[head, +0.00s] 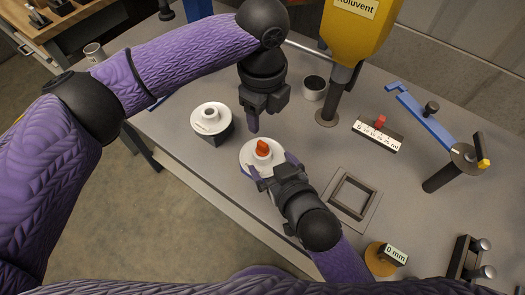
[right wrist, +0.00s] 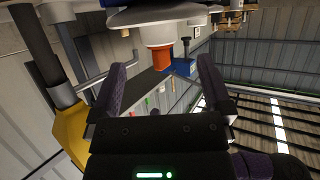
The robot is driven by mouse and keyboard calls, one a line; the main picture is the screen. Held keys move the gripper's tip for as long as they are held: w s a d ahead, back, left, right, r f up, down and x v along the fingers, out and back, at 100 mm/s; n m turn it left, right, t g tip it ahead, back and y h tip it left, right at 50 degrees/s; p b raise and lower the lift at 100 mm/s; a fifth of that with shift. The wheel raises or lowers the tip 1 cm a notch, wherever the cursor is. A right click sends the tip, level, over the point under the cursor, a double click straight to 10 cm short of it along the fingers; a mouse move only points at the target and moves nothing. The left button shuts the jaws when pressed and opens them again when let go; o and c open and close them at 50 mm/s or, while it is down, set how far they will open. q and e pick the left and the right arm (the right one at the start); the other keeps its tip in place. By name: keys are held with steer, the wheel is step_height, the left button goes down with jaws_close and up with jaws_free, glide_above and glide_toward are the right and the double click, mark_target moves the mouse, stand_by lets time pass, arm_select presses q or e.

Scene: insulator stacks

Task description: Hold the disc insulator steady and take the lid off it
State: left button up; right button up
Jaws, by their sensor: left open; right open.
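The disc insulator (head: 250,160) is a white disc with an orange lid (head: 263,148) on top, standing on the grey table below the middle of the head view. In the right wrist view the orange lid (right wrist: 162,59) shows on a white neck, between the lines of my right fingers, with clear space around it. My right gripper (head: 271,166) is open, its fingers at the near side of the disc. My left gripper (head: 260,117) is open above the table, just behind the disc. Whether any finger touches the disc cannot be told.
A second white disc (head: 211,117) on a dark block stands to the left. A dark cup (head: 314,88) and yellow dispenser (head: 355,35) are behind. A scale block (head: 378,135), a blue-armed tool (head: 425,120) and a square frame (head: 352,197) lie to the right.

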mark_target(261, 142)
steer(key=x, duration=0.6)
jaws_close()
arm_select(q)
steer(key=shift+w, duration=0.1)
steer(key=shift+c, duration=0.7)
step_height(261, 142, up, 3)
steer(key=shift+w+a+f, duration=0.1)
steer(key=shift+a, duration=0.05)
steer(key=c, duration=0.3)
step_height(261, 142, down, 12)
steer(key=shift+r, duration=0.1)
jaws_close()
steer(key=shift+r, duration=0.1)
